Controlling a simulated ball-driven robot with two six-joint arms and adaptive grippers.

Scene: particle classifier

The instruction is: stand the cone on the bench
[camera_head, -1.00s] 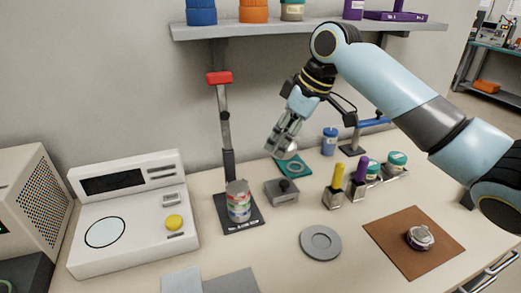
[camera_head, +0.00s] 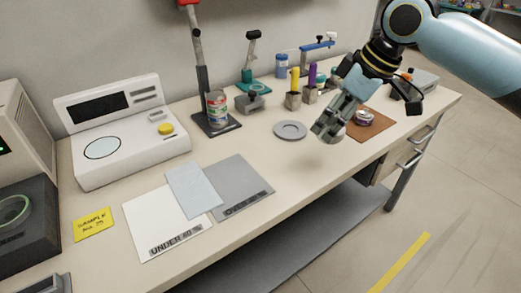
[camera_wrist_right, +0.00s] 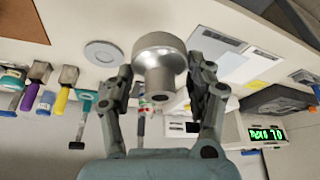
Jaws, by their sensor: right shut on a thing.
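The cone (camera_wrist_right: 158,58) is a silver metal piece, wide at one end and narrower at the other. In the right wrist view it sits between the fingers of my right gripper (camera_wrist_right: 160,88), which is shut on it. Its wide end points away from the palm. In the head view my right gripper (camera_head: 324,132) hangs near the front edge of the bench (camera_head: 290,165). The cone is hard to tell from the grey fingers there. The bench top is pale. My left gripper is not in view.
A grey round plate (camera_head: 290,130) lies near the gripper. A brown mat (camera_head: 378,124) holds a small metal tin (camera_head: 364,117). Paper sheets (camera_head: 165,222) lie front left, beside a white instrument (camera_head: 120,130).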

